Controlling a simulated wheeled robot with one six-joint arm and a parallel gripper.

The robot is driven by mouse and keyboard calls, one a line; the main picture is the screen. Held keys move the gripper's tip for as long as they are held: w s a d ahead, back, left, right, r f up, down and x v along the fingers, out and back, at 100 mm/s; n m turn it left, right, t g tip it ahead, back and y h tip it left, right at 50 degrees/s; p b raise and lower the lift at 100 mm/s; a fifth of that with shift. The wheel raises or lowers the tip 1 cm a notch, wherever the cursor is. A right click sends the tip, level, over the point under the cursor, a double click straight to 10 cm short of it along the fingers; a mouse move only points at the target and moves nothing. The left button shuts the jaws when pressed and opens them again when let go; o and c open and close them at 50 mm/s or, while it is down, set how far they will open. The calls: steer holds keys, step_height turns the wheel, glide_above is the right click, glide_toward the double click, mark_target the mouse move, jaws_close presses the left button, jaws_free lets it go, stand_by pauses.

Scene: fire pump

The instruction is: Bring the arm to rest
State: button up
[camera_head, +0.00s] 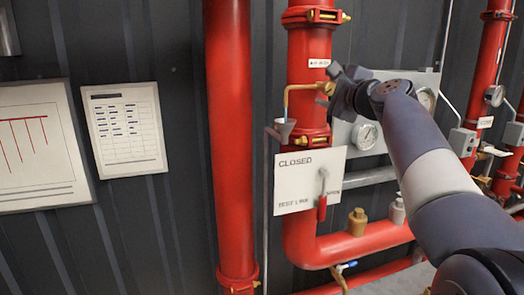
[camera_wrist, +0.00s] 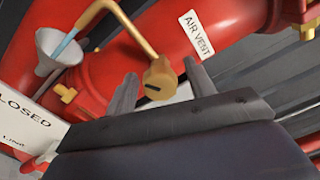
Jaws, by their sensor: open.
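My gripper (camera_head: 333,82) is at the end of my arm, which reaches in from the lower right in the head view. In the wrist view my gripper (camera_wrist: 162,82) is open, with a finger on each side of the brass vent knob (camera_wrist: 160,80). Nothing is clearly gripped, and I cannot tell whether a finger touches the knob. The knob has a dark slot and sits by a label reading AIR VENT (camera_wrist: 197,33). A bent brass pipe (camera_head: 290,88) leads from it to a grey funnel (camera_head: 283,128). A thin bluish stream (camera_wrist: 66,43) runs from the pipe end into the funnel.
Red pipes (camera_head: 230,150) stand close around my arm. A white CLOSED sign (camera_head: 290,188) with a red-handled lever (camera_head: 322,205) hangs below. A gauge panel (camera_head: 365,135) lies behind my forearm. Two papers hang on the left wall, where room is free.

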steer(key=m+p, duration=0.2)
steer(key=m, duration=0.2)
steer(key=shift+m, duration=0.3)
